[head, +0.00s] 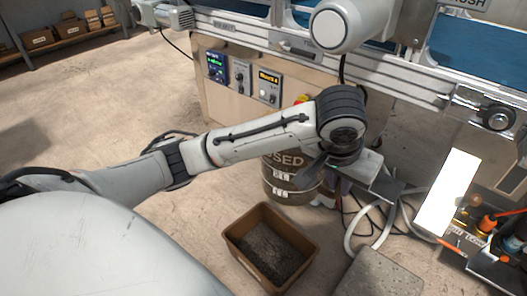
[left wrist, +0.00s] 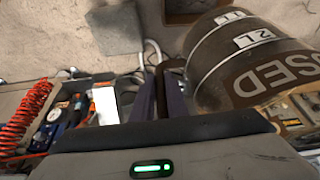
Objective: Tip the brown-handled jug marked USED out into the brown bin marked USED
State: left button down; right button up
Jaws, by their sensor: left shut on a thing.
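The dark brown jug (head: 283,186) marked USED, with 2L and 1L labels, hangs just behind the bin in the head view and looks about upright. In the left wrist view the jug (left wrist: 245,62) fills the right side. My left gripper (left wrist: 163,90) is shut on the jug's dark handle (left wrist: 171,66); in the head view the wrist hides most of the grip. The brown bin (head: 239,251) stands on the floor in front of the jug, with dark grainy material inside. No mark shows on its visible sides. My right gripper is not in view.
A machine with control boxes (head: 240,78) and a rail stands behind. A grey slab (head: 383,277) lies right of the bin, with pale hoses (head: 350,235) near it. A tool tray (head: 493,268) is at the right. The floor left of the bin is clear.

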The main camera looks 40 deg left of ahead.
pick_arm(q)
jog(key=w+d+f+p, duration=0.1)
jog(key=w+d+f, duration=0.15)
jog(key=f, duration=0.65)
jog(key=w+d+f, duration=0.2)
jog(key=w+f, duration=0.2)
jog(key=f, duration=0.6)
jog(key=s+d+f+m, duration=0.1)
jog(key=s+d+f, duration=0.2)
jog(key=f, duration=0.6)
jog(key=s+d+f+m+p, duration=0.1)
jog(key=s+d+f, duration=0.3)
jog(key=s+f, duration=0.3)
jog(key=shift+f+h, duration=0.3)
jog(key=shift+f, duration=0.7)
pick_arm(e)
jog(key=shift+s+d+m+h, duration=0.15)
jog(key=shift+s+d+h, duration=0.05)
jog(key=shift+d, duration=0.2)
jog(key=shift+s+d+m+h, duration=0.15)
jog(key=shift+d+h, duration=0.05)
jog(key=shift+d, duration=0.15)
pick_arm(q)
jog(key=shift+s+d, duration=0.1)
